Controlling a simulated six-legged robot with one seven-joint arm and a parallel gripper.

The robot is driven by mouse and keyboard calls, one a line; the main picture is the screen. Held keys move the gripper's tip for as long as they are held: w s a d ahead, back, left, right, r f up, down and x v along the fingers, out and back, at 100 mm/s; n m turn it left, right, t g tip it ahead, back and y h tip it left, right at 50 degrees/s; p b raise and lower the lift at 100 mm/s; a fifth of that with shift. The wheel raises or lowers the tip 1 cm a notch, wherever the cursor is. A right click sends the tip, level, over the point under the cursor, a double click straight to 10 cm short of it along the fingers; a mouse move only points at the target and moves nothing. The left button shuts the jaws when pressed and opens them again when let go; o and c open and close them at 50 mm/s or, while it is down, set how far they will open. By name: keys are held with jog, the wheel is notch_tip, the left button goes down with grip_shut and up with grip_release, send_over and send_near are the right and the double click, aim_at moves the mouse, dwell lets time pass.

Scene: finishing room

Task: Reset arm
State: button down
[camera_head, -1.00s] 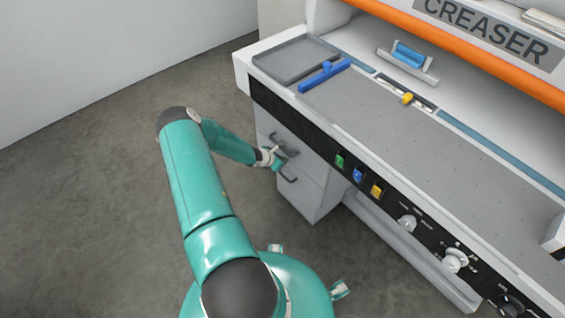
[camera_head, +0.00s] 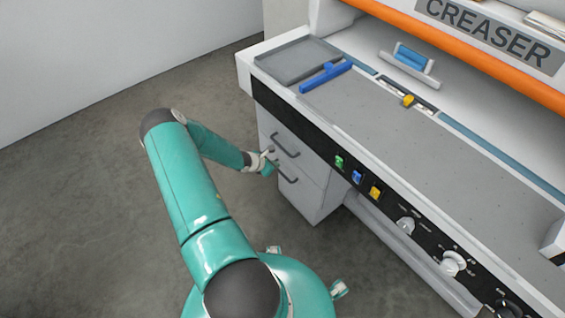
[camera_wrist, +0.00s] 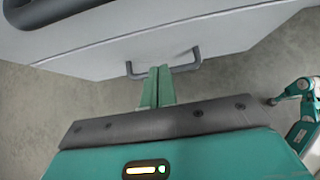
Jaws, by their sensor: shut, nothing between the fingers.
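My gripper (camera_head: 270,168) is shut and empty in the head view, just left of the drawer unit under the creaser's bench. In the wrist view its two green fingers (camera_wrist: 157,87) are together, and their tips appear near the handle of a drawer. The lower drawer handle (camera_head: 288,178) is a dark bar; it also shows in the wrist view (camera_wrist: 187,67). The upper drawer handle (camera_head: 285,147) is beside and above the gripper. Both drawers look shut. I cannot tell from these views whether the fingers touch a handle.
The creaser (camera_head: 490,35) stands at the right with a grey bed (camera_head: 400,130). Coloured buttons and knobs (camera_head: 453,263) line the front. The floor (camera_head: 75,210) at left is clear.

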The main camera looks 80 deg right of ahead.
jog(key=v, duration=0.8)
jog(key=shift+w, duration=0.25)
jog(key=shift+a+r, duration=0.1)
jog(key=shift+r, duration=0.1)
